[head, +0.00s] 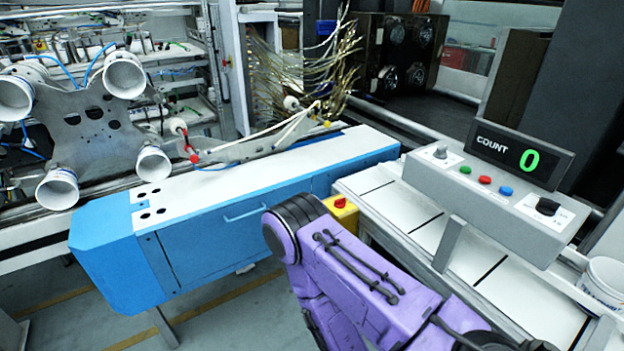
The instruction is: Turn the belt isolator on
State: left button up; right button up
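A grey control box (480,200) stands on the white slatted surface at the right. It carries a grey knob (440,152) at its left end and a larger black rotary knob (547,206) on a white plate at its right end. The small labels are too small to read, so I cannot tell which knob is the belt isolator or how it is set. A counter display (520,155) on top reads COUNT 0 in green. A purple arm of mine rises from the bottom, left of the box. Neither gripper shows.
Green, red (485,180) and blue buttons sit between the knobs. A yellow box with a red button (341,206) is near my purple arm. A blue and white machine bed (230,215) fills the middle left. A white tub (603,284) stands at the right edge.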

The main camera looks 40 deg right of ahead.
aim_at(341, 203)
jog(key=i, duration=0.35)
jog(key=z, duration=0.95)
